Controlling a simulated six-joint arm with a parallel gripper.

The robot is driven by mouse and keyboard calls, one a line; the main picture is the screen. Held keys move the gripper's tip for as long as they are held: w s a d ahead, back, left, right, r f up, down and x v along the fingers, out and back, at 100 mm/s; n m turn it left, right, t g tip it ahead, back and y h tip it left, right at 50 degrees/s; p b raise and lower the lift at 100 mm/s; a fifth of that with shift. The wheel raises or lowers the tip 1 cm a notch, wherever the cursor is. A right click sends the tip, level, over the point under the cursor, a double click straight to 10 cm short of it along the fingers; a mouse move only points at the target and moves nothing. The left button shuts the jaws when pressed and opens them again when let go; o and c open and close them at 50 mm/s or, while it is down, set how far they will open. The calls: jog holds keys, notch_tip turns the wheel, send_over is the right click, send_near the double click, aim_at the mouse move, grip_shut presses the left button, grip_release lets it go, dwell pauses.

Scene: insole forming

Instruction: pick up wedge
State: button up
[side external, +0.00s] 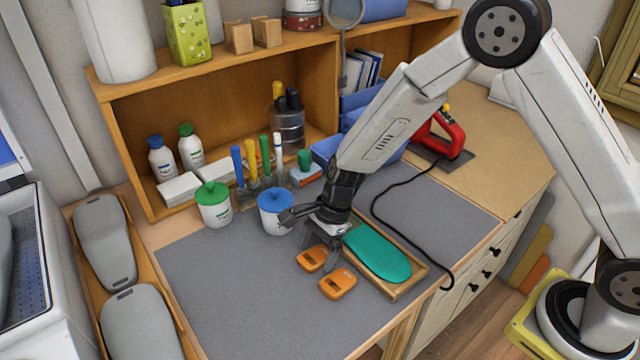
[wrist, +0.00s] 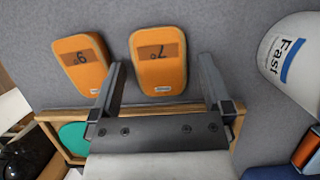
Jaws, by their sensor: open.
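Two orange wedges lie flat on the grey mat. The one nearer the pots (side external: 311,259) is at the right in the wrist view (wrist: 158,62), with a mark that looks like an upside-down 7. The other wedge (side external: 338,284) is at the left in the wrist view (wrist: 80,63), with a mark that looks like an upside-down 6 or a 9. My gripper (side external: 321,250) is open and empty, close above the wedge nearer the pots. In the wrist view its fingers (wrist: 161,78) appear on either side of that wedge's lower part; contact cannot be told.
A wooden tray (side external: 409,289) with a green insole (side external: 378,252) lies beside the wedges. A white pot with a blue lid (side external: 276,210) stands close behind my gripper. A black cable (side external: 375,206) crosses the mat at the right. The mat's front left (side external: 235,290) is clear.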

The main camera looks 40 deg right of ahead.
jog(key=shift+c, duration=0.2)
jog(key=c, duration=1.1)
jog(key=shift+r, duration=0.15)
jog(key=shift+r, duration=0.7)
jog(key=shift+s+d+r, duration=0.7)
jog(key=shift+s+r, duration=1.2)
jog(key=shift+s, duration=0.3)
jog(key=shift+s+d+r, duration=0.65)
jog(key=shift+s+r, duration=1.25)
jog(key=shift+s, duration=0.35)
jog(key=shift+s+d+r, duration=0.7)
jog(key=shift+s+r, duration=1.2)
jog(key=shift+s, duration=0.3)
